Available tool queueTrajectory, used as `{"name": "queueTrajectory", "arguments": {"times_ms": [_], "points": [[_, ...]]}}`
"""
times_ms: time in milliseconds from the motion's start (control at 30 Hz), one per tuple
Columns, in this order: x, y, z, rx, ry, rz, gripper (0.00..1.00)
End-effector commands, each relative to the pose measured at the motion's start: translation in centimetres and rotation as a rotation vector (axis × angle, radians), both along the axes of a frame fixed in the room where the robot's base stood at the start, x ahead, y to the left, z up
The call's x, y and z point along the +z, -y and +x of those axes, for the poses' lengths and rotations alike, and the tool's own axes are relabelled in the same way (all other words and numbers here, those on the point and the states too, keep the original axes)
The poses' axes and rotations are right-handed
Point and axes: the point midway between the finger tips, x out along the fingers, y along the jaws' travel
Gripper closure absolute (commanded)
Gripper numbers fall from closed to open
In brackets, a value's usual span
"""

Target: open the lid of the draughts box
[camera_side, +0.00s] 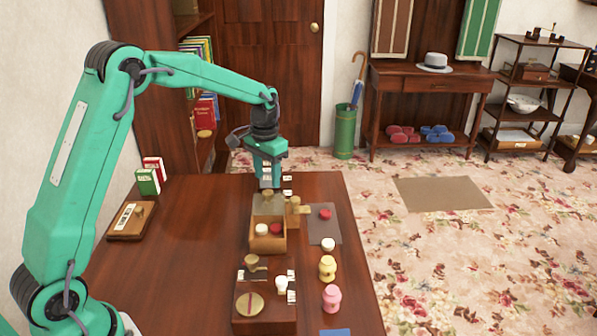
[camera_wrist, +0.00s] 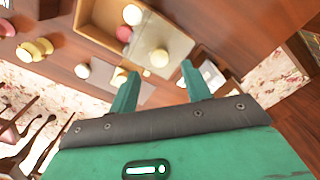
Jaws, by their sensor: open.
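The draughts box (camera_side: 268,243) is a small wooden box in the middle of the table, with red and white draughts visible inside. A round wooden knob (camera_side: 267,195) shows at its far end. In the wrist view the box (camera_wrist: 92,22) is at the top, with a pale knob (camera_wrist: 158,57) on a greyish panel, apparently the lid; how far it covers the box I cannot tell. My gripper (camera_side: 269,184) is open, pointing down above the box's far end. In the wrist view its two fingers (camera_wrist: 159,74) are apart, just below the knob, with nothing between them.
A grey mat with a red draught (camera_side: 325,213) lies right of the box. A white draught (camera_side: 328,244), a yellow pot (camera_side: 327,267) and a pink pot (camera_side: 332,297) line the right side. A wooden stand (camera_side: 263,318) is in front.

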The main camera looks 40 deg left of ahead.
Motion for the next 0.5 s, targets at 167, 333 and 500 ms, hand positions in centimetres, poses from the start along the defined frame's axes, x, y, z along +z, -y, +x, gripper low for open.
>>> {"name": "queueTrajectory", "arguments": {"times_ms": [167,333,500], "points": [[2.2,0.0,0.0,0.000,0.002,0.000,0.52],[3.3,0.0,0.0,0.000,0.001,0.000,0.52],[3.5,0.0,0.0,0.000,0.000,0.000,0.52]]}}
